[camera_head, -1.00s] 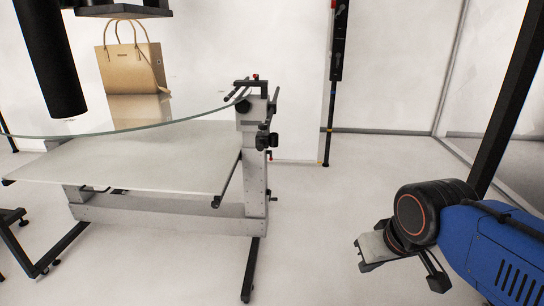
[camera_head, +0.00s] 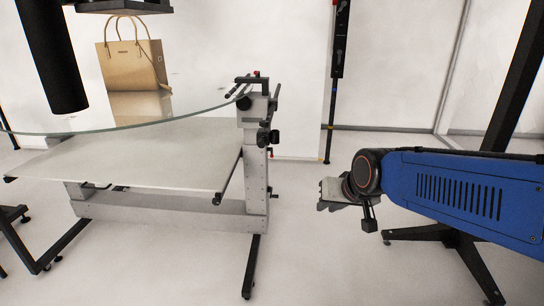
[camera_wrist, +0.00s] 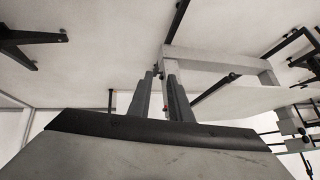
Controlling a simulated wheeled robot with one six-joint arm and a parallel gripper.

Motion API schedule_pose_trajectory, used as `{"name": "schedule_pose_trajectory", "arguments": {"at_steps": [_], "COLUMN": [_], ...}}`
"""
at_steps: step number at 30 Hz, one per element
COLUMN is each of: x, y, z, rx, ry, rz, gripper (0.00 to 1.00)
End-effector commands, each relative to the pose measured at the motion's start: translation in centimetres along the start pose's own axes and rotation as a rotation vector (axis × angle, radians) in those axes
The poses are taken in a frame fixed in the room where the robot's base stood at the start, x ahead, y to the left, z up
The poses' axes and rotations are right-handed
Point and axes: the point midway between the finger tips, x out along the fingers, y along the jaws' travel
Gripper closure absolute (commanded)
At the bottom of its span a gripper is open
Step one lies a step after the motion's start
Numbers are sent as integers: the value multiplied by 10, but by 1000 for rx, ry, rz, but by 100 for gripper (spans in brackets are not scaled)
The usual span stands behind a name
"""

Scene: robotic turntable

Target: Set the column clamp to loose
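The turntable's grey column (camera_head: 255,165) stands at the right end of the table in the head view. Black clamp-like knobs (camera_head: 267,137) sit on its upper part, with a small red-tipped lever (camera_head: 270,153) just below. I cannot tell which is the column clamp or how it is set. My gripper (camera_head: 322,206) is right of the column, apart from it, and holds nothing visible. In the wrist view my two fingers (camera_wrist: 160,78) stand apart with a gap between them. The table frame (camera_wrist: 210,62) shows beyond them there.
A glass disc (camera_head: 150,122) with a tan handbag (camera_head: 135,66) on it lies above a white shelf (camera_head: 130,160). A black pole (camera_head: 335,85) stands behind, near the wall. The floor between the column and my gripper is clear.

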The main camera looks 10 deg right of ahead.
Motion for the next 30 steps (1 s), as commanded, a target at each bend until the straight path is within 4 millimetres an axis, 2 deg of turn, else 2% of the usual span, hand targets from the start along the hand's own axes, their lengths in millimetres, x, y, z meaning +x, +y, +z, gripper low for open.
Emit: {"name": "schedule_pose_trajectory", "arguments": {"at_steps": [1, 6, 15, 24, 30], "x": [13, 52, 126, 201, 252], "y": [-6, -25, -54, -75, -85], "z": [-13, -62, -135, -191, -217], "rx": [21, 108, 267, 423, 519], "ry": [17, 108, 264, 422, 530], "rz": [-10, -49, -112, -170, -207], "gripper": [82, 82, 82, 82, 82]}}
